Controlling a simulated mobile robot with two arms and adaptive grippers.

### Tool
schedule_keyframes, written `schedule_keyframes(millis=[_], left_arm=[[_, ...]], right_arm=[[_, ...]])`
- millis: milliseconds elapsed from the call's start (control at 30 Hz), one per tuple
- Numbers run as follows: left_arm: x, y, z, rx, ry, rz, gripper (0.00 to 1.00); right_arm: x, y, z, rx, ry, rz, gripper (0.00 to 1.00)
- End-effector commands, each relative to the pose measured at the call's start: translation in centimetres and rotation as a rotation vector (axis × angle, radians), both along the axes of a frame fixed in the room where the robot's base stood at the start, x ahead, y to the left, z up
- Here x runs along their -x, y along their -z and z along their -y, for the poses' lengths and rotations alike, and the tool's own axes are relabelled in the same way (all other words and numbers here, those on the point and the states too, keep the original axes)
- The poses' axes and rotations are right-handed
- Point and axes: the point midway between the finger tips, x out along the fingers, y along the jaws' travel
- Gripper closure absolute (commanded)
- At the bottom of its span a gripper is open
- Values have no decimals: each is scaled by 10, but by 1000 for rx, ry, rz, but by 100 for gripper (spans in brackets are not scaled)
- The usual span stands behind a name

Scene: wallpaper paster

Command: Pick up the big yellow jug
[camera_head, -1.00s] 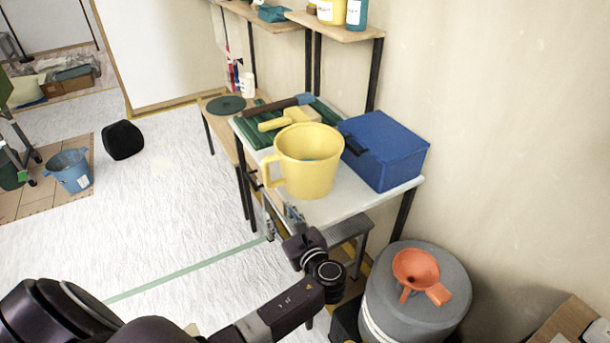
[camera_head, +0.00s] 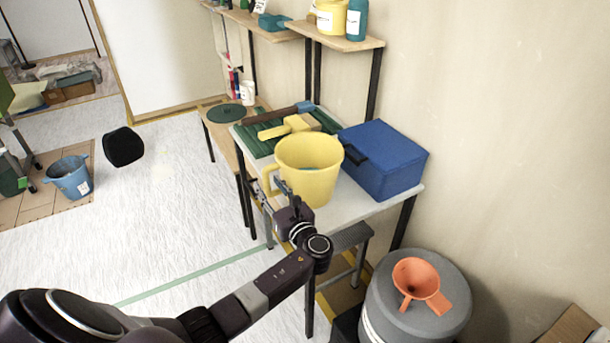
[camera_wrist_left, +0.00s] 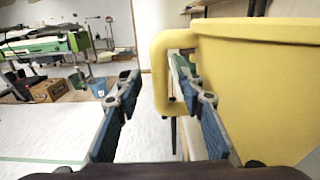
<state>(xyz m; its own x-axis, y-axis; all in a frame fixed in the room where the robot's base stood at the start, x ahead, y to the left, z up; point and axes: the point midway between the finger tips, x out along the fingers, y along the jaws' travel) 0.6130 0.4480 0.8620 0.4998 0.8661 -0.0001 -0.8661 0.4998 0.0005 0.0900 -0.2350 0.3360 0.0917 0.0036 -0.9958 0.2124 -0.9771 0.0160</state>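The big yellow jug (camera_head: 311,171) stands upright near the front edge of the white table (camera_head: 372,207), its handle pointing left. In the left wrist view the jug (camera_wrist_left: 262,85) fills the right side, and its handle (camera_wrist_left: 161,72) is just ahead between my fingers' line and the right finger. My left gripper (camera_head: 278,189) is at the handle in the head view. In the wrist view its two fingers (camera_wrist_left: 156,88) are spread wide, with the right finger overlapping the handle opening. I cannot tell whether it touches the handle. My right gripper is not in view.
A blue box (camera_head: 385,160) stands close to the jug's right. A yellow-handled tool (camera_head: 288,127) and green tray (camera_head: 258,145) lie behind it. An orange funnel (camera_head: 418,280) sits on a grey drum (camera_head: 425,323) at lower right. Shelves (camera_head: 338,40) hang above.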

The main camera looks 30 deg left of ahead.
Motion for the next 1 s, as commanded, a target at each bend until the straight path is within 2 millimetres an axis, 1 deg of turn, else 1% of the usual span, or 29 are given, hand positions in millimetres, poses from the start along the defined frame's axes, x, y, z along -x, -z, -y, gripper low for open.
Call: schedule_keyframes(millis=[67, 100, 400, 800, 833, 1000], left_arm=[[0, 0, 0, 0, 0, 0, 64], [0, 0, 0, 1, 0, 0, 66], [0, 1, 1, 1, 1, 0, 99], [0, 1, 1, 1, 1, -2, 100], [-1, -3, 1, -1, 1, 9, 100], [-1, -3, 1, 0, 1, 7, 100]], right_arm=[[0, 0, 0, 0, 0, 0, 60], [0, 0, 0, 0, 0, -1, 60], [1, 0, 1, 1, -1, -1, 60], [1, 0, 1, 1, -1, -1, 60], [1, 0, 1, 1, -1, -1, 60], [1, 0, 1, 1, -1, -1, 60]])
